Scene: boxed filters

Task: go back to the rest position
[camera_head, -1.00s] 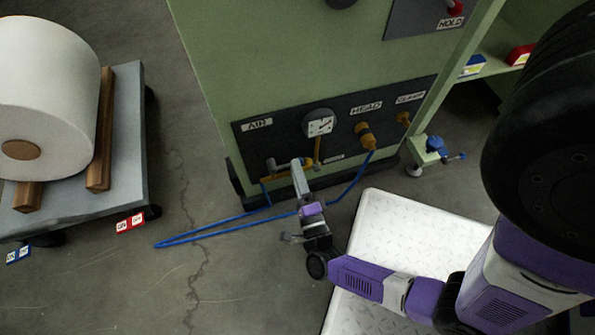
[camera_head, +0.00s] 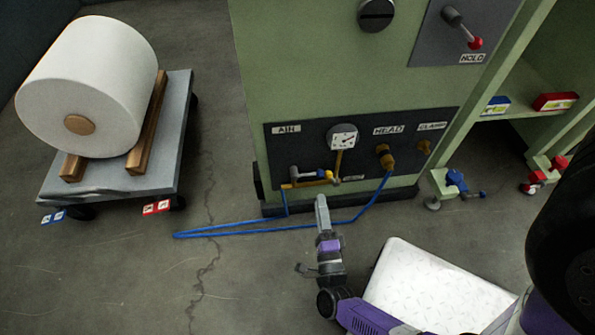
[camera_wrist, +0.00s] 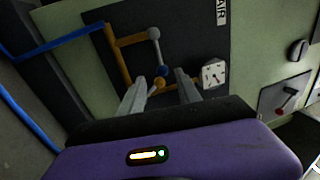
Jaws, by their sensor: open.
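My gripper (camera_head: 321,203) is in front of the lower part of the green machine, just below its dark air panel (camera_head: 360,148). In the wrist view my gripper (camera_wrist: 160,88) has its two fingers apart with nothing held between them. Beyond the fingers is the air valve (camera_head: 312,175), with a grey and blue handle and a brass pipe; the valve also shows in the wrist view (camera_wrist: 157,52). The fingers look apart from the valve in the head view. My purple and grey arm reaches in from the lower right.
A blue hose (camera_head: 245,229) loops over the floor from the panel. A cart (camera_head: 110,190) with a large white roll (camera_head: 88,85) stands at left. A white tread plate (camera_head: 430,285) lies at lower right. Blue and red clamps (camera_head: 460,183) stand right of the machine.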

